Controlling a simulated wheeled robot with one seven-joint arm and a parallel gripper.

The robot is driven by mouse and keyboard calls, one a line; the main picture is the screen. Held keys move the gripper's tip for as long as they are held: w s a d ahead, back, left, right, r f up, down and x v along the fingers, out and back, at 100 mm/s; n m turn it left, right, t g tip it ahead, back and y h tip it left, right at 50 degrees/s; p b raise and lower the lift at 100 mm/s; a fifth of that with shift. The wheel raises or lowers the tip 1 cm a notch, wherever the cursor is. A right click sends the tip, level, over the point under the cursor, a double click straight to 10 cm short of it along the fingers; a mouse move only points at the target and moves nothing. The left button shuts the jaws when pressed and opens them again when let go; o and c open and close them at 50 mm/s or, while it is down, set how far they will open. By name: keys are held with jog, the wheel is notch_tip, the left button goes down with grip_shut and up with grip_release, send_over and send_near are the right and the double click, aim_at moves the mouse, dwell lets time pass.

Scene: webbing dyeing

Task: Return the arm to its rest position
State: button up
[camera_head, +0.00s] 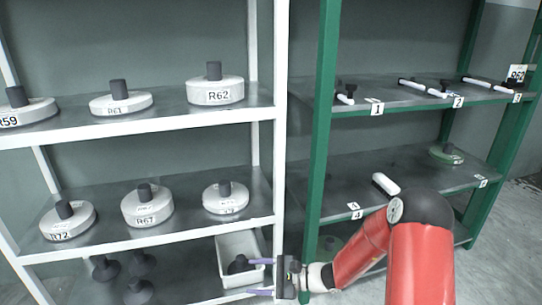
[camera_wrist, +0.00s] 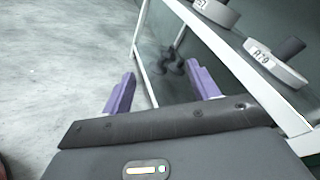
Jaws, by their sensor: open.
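My gripper (camera_head: 262,277) is at the lower middle of the head view, at the end of my red arm, in front of the lower right part of the white rack. Its two purple fingers point left and are spread apart. In the wrist view my gripper (camera_wrist: 160,88) shows both fingers wide apart with nothing between them. Behind the fingers in the head view is a white bin (camera_head: 228,250) with a dark object (camera_head: 238,265) in it. I cannot tell whether the fingers touch the bin.
The white rack (camera_head: 150,238) holds several labelled white discs with dark knobs, such as R67 (camera_head: 147,210). Dark knobbed pieces (camera_head: 138,290) stand at its bottom. A green rack (camera_head: 320,140) stands right, close to my arm. Open floor (camera_wrist: 55,70) lies left in the wrist view.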

jog(key=s+d+r+n+t+h, duration=0.1)
jog(key=s+d+r+n+h, duration=0.5)
jog(key=s+r, duration=0.5)
jog(key=s+d+r+n+t+h, duration=0.2)
jog(key=s+d+r+n+h, duration=0.4)
jog(key=s+d+r+h, duration=0.4)
jog(key=s+d, duration=0.2)
jog(key=d, duration=0.1)
jog(key=shift+s+r+n, duration=0.25)
jog(key=shift+r+n, duration=0.15)
jog(key=shift+o, duration=0.4)
